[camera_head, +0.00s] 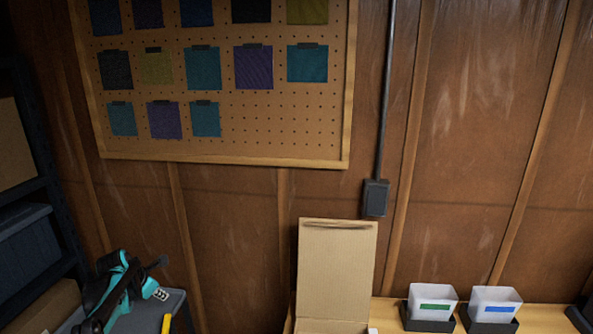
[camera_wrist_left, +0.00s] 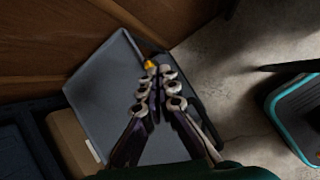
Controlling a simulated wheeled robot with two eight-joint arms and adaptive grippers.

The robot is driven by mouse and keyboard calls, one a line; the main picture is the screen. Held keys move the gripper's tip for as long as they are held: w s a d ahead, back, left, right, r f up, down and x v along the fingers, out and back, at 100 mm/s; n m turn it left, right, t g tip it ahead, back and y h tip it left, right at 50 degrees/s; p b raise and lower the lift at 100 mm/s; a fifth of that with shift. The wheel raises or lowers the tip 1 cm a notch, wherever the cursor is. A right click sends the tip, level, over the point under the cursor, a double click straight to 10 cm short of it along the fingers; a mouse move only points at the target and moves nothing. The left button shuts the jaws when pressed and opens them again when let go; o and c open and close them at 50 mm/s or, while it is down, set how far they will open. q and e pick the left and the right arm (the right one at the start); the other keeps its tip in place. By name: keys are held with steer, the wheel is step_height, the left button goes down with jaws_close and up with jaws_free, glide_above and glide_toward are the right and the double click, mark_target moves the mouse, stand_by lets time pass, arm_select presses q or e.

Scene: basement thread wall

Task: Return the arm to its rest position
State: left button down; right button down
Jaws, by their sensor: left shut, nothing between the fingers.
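My left gripper (camera_head: 155,291) is at the lower left of the head view, at the end of my teal and dark arm, over a grey surface (camera_head: 182,303). In the left wrist view the left gripper (camera_wrist_left: 157,76) has its fingers close together, with nothing between them. The grey surface (camera_wrist_left: 95,80) lies beneath the fingers there. My right gripper is not in view.
A yellow item (camera_head: 166,323) is by the grey surface. A dark shelf (camera_head: 42,148) stands at the left. An open cardboard box (camera_head: 336,265) and two white bins (camera_head: 432,294) (camera_head: 494,296) are on the right. A pegboard (camera_head: 270,125) with fabric swatches hangs above.

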arm_select(q)
steer(key=s+d+r+m, duration=0.4)
steer(key=s+d+m, duration=0.3)
steer(key=d, duration=0.2)
steer(key=s+d+r+m, duration=0.4)
steer(key=s+d+m, duration=0.3)
steer(key=d+m, duration=0.1)
steer(key=s+d+f+m, duration=0.2)
steer(key=s+d+m, duration=0.2)
steer(key=s+m, duration=0.3)
steer(key=s+d+f+m+t, duration=0.1)
steer(key=s+d+f+m, duration=0.2)
steer(key=s+d+m, duration=0.2)
steer(key=s+m, duration=0.3)
steer(key=s, duration=0.2)
steer(key=shift+f, duration=0.3)
